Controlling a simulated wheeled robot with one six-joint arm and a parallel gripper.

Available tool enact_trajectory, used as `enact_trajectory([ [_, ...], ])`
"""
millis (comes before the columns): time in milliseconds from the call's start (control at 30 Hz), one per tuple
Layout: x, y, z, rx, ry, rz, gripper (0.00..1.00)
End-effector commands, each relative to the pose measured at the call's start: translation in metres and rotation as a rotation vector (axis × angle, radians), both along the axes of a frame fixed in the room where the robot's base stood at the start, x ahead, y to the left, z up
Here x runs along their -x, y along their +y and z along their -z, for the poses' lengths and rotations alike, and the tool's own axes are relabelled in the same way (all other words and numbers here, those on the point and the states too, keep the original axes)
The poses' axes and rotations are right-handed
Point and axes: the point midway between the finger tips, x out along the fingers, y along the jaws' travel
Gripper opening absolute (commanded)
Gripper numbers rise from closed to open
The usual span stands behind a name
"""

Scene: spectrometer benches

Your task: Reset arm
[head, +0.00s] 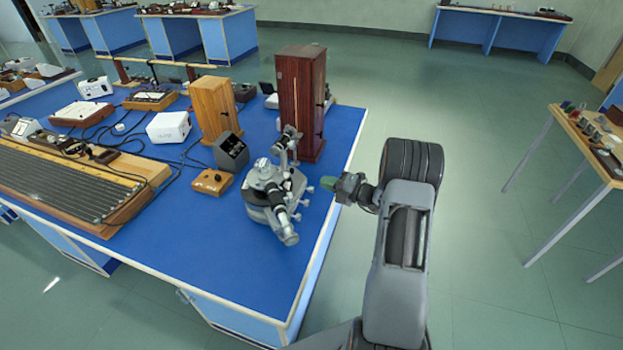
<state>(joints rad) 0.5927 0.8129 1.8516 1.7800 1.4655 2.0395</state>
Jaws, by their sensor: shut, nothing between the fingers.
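My arm rises from the bottom of the head view, right of the blue bench (180,275). My gripper (329,183) is at the left end of the arm, pointing left near the bench's right edge. It is shut and empty. A silver and black spectrometer (268,190) stands on the bench just left of my gripper, with a visible gap between them. The fingertips are small in this view.
A tall dark wooden box (302,100) and a lighter wooden box (213,108) stand behind the spectrometer. A small dark lamp box (231,151) is beside it. A wooden table (570,135) with small items stands at the right. Open floor lies between.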

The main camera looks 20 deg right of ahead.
Motion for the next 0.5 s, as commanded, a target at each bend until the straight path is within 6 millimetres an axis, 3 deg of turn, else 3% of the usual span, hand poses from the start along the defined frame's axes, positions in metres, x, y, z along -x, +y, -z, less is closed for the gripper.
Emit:
enact_trajectory([
  [200, 0.021, -0.019, 0.000, 0.001, -0.001, 0.001, 0.00],
  [500, 0.029, -0.024, 0.000, 0.012, -0.011, -0.004, 0.00],
])
